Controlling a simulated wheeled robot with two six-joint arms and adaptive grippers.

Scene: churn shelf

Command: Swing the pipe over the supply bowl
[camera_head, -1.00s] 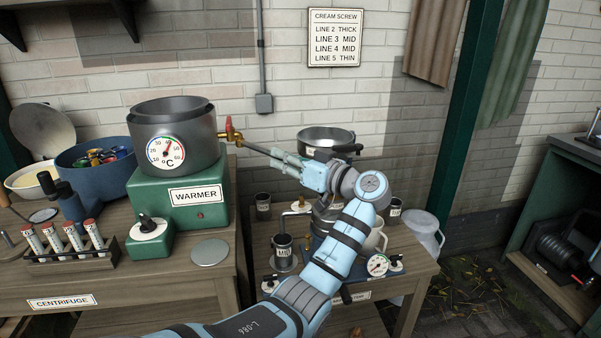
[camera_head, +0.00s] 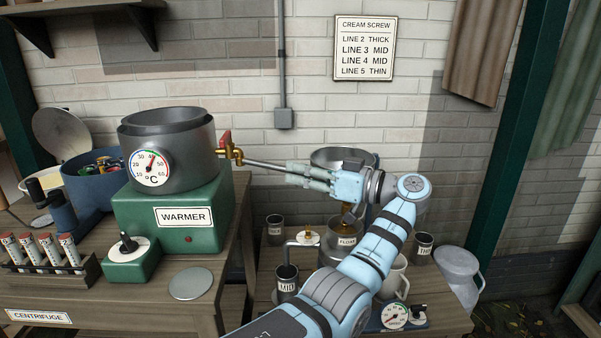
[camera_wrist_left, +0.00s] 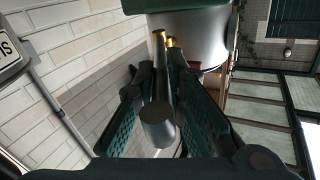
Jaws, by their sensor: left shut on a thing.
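The grey metal pipe (camera_head: 266,164) runs from the brass tap (camera_head: 229,151) with a red handle, on the dark warmer pot (camera_head: 190,140), rightward and slightly down. My left gripper (camera_head: 303,173) is shut around the pipe's right part. In the left wrist view the pipe (camera_wrist_left: 158,110) lies between the two dark fingers, its round end toward the camera. The supply bowl (camera_head: 330,156) is a steel bowl at the right, partly hidden behind my gripper and wrist. The gripper overlaps its front left in the head view; I cannot tell whether the pipe's end is above it.
Below the bowl stand a FLUSH vessel (camera_head: 345,240), a MID cup (camera_head: 287,279), a THICK cup (camera_head: 276,227) and a THIN cup (camera_head: 421,249). The brick wall is close behind.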

